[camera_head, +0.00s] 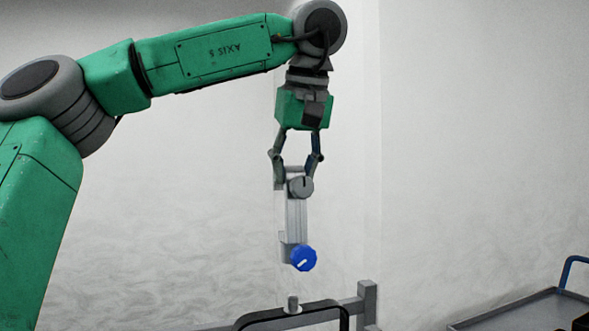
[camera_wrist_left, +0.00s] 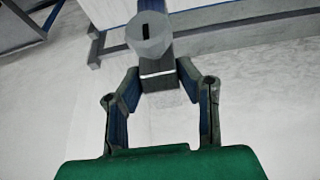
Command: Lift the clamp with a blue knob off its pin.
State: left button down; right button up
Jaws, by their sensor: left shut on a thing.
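The clamp (camera_head: 297,218) is a grey, upright piece with a round grey knob at its top and a blue knob (camera_head: 303,258) at its lower end. My left gripper (camera_head: 296,172) points down and is shut on the clamp's upper end. In the left wrist view the clamp (camera_wrist_left: 155,72) sits between the fingertips (camera_wrist_left: 158,82); the blue knob is not visible there. A short grey pin (camera_head: 293,304) stands below the clamp in the head view, with a visible gap between them. My right gripper is not in view.
A black curved frame (camera_head: 340,311) and a grey post (camera_head: 367,303) stand around the pin at the bottom. A grey tray or cart (camera_head: 510,308) with a blue handle (camera_head: 570,268) is at the lower right. The space beside the clamp is clear before a pale wall.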

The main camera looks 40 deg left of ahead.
aim_at(294, 202)
pick_arm(q)
jog(key=shift+f+b, duration=0.95)
jog(key=shift+f, duration=0.95)
